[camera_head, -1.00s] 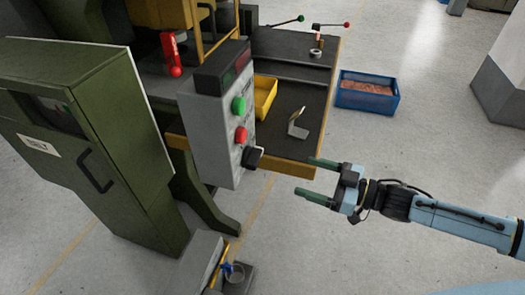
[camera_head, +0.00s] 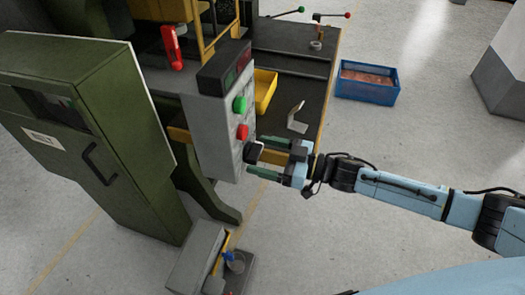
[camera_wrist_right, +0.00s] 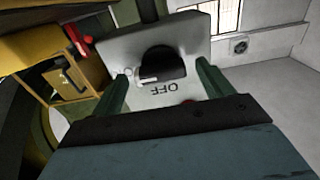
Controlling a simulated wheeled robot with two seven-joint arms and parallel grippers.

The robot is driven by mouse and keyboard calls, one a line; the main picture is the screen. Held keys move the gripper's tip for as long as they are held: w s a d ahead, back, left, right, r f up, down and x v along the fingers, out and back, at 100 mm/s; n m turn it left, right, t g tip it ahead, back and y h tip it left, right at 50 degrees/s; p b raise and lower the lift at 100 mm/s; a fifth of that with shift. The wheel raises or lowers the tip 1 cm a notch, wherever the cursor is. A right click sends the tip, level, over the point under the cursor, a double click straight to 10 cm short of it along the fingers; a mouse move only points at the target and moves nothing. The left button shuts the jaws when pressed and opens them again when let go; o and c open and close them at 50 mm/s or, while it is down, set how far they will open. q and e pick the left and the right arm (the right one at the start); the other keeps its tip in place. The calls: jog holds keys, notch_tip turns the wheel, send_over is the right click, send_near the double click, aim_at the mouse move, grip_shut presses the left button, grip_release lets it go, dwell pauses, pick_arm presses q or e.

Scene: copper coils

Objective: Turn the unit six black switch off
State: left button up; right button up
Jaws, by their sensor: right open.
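The black switch (camera_head: 252,153) is a rotary knob low on the front of the grey control box (camera_head: 212,136), below a green and a red button. In the right wrist view the black switch (camera_wrist_right: 162,64) has a white pointer mark at its left end, and the upside-down word OFF shows on the panel nearer the gripper. My right gripper (camera_head: 257,157) is open, its green fingers on either side of the knob; in the wrist view the gripper (camera_wrist_right: 162,88) has a finger to each side. I cannot tell whether they touch it. My left gripper is not in view.
A green cabinet (camera_head: 120,110) stands left of the box. A dark workbench (camera_head: 300,75) with a yellow bin (camera_head: 264,90) and a metal bracket (camera_head: 297,118) lies behind. A blue crate (camera_head: 366,92) of copper pieces sits on the floor.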

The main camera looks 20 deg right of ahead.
jog(key=shift+w+a, duration=0.2)
jog(key=shift+a, duration=0.15)
jog(key=shift+c, duration=0.5)
jog(key=c, duration=0.9)
